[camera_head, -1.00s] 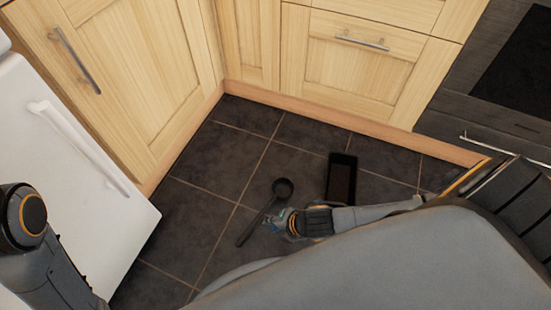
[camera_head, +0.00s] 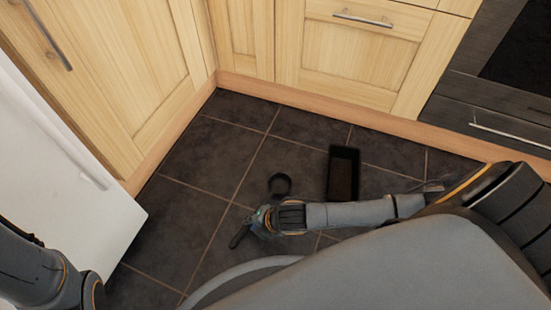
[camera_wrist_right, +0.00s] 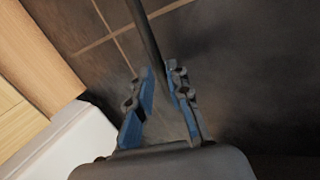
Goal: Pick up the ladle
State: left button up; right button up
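The ladle (camera_head: 279,184) is dark and lies on the dark tiled floor, its round bowl toward the cupboards and its handle slanting down to the left. My right gripper (camera_head: 257,222) is low over the middle of the handle and hides part of it. In the right wrist view, the blue-padded fingers of my right gripper (camera_wrist_right: 159,80) come close together at their tips, with the dark ladle handle (camera_wrist_right: 143,32) between them. They look shut on it. My left arm shows at the lower left of the head view; its gripper is out of view.
A black rectangular object (camera_head: 343,173) lies on the floor right of the ladle, behind my right forearm. Wooden cupboards (camera_head: 150,80) meet in the corner. A white appliance (camera_head: 60,185) stands at left, a dark oven (camera_head: 505,90) at right. Floor left of the ladle is clear.

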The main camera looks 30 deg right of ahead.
jog(key=shift+b+x, duration=0.5)
jog(key=shift+x, duration=0.6)
jog(key=shift+s, duration=0.1)
jog(key=shift+c, duration=0.2)
grip_shut()
jog(key=shift+r, duration=0.1)
